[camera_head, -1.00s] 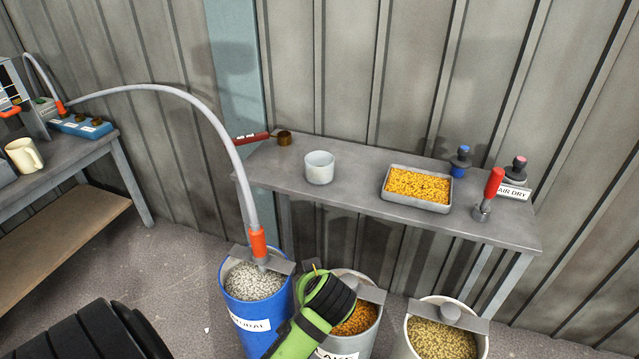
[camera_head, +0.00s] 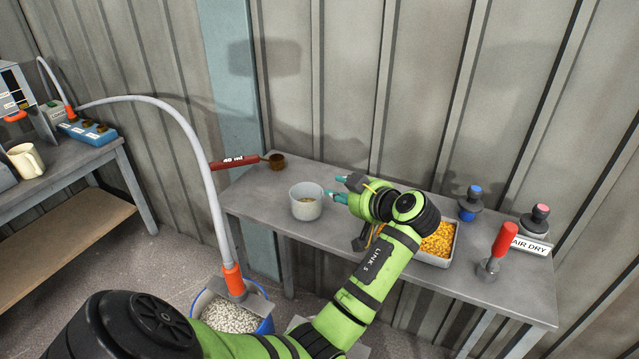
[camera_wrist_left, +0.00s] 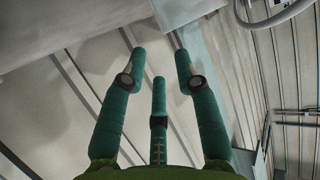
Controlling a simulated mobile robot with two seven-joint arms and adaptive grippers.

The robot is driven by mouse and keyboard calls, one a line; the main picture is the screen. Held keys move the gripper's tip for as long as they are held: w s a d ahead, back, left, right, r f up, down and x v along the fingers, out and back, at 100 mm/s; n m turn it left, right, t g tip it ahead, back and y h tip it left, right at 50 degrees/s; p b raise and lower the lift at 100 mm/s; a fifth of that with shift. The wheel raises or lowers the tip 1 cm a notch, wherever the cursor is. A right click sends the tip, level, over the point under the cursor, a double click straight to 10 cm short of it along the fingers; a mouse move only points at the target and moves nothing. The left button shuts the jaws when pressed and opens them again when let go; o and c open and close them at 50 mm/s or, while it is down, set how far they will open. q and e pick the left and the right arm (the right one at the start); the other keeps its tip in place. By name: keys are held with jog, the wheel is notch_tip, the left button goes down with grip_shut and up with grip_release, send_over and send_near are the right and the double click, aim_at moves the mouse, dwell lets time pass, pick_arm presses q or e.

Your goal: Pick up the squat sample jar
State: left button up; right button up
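The squat sample jar looks to be the short, wide, pale grey jar (camera_head: 307,207) standing upright on the grey bench, with a little tan material inside. My left gripper (camera_head: 334,195) is just right of the jar in the head view, its teal fingers pointing left towards the rim. Whether they touch it I cannot tell. In the left wrist view its three fingers (camera_wrist_left: 160,58) are spread with nothing between them, and I cannot make out the jar there. My right gripper is not in view.
A tray of yellow pellets (camera_head: 438,247) is partly hidden behind my arm. A red-handled scoop (camera_head: 235,162) lies left on the bench. A red-handled tool (camera_head: 501,243), blue-topped (camera_head: 471,203) and pink-topped (camera_head: 536,220) items stand right. A hose (camera_head: 203,155) arches down into a blue bin (camera_head: 265,325).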

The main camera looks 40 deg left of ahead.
aim_at(321, 188)
pick_arm(q)
jog(key=a, duration=0.1)
jog(key=a+f, duration=0.1)
jog(key=a+p, duration=0.1)
jog(key=a, duration=0.1)
jog(key=shift+s+f, duration=0.2)
jog(key=shift+f, duration=0.15)
jog(key=shift+w+a+f, duration=0.4)
jog(key=shift+a+f, duration=0.1)
jog(key=shift+a, duration=0.3)
jog(key=shift+a+f, duration=0.1)
grip_shut()
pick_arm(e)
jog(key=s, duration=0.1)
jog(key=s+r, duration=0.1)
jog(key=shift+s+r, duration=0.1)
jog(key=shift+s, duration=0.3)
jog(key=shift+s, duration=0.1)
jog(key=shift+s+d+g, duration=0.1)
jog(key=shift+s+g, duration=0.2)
